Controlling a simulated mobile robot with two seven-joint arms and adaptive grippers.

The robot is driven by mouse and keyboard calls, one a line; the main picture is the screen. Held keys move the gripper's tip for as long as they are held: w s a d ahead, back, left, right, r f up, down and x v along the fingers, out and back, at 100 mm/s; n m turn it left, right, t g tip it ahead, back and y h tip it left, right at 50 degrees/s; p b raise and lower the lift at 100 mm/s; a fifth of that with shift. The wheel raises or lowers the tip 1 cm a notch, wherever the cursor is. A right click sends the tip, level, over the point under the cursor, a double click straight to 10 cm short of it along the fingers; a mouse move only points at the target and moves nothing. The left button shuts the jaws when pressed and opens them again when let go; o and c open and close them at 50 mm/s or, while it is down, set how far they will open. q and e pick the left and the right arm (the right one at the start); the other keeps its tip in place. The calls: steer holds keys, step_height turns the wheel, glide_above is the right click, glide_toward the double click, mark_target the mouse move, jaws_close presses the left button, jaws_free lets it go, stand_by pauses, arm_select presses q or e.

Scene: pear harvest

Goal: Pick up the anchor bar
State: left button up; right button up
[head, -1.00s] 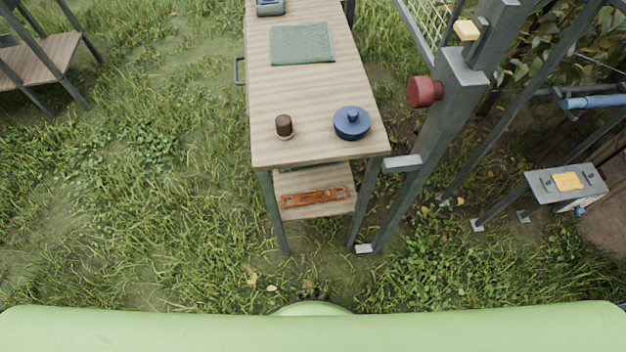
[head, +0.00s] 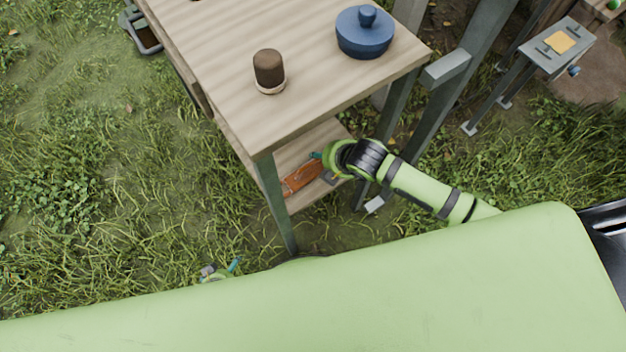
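An orange-red bar (head: 303,177), which I take to be the anchor bar, lies on the lower shelf (head: 290,157) of the wooden table in the head view. My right gripper (head: 322,167) is at the right end of the bar, under the tabletop's front edge. My wrist hides that end, and I cannot tell whether the fingers touch or hold it. My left gripper (head: 221,270) is low over the grass, left of the table's front leg and apart from the bar. It is mostly hidden behind my green body, and its opening is unclear.
The tabletop (head: 310,75) above the shelf carries a brown cylinder (head: 269,70) and a blue lidded pot (head: 365,32). A table leg (head: 275,203) stands left of the bar. A grey post (head: 455,85) rises to the right. Grass to the left is open.

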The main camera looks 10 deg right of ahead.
mark_target(312, 162)
steer(key=a+f+b, duration=0.1)
steer(key=w+a+f+n+b, duration=0.1)
steer(key=f, duration=0.1)
steer(key=f+n+b, duration=0.1)
steer(key=f, duration=0.1)
steer(key=shift+w+a+b, duration=0.3)
steer(key=shift+w+a, duration=0.1)
steer(key=shift+w+a+f, duration=0.1)
steer(key=shift+w+f, duration=0.2)
arm_select(q)
steer(key=shift+w+d+f+g, duration=0.3)
steer(key=shift+d+f+g, duration=0.05)
steer(key=shift+f+g, duration=0.15)
arm_select(e)
jaws_close()
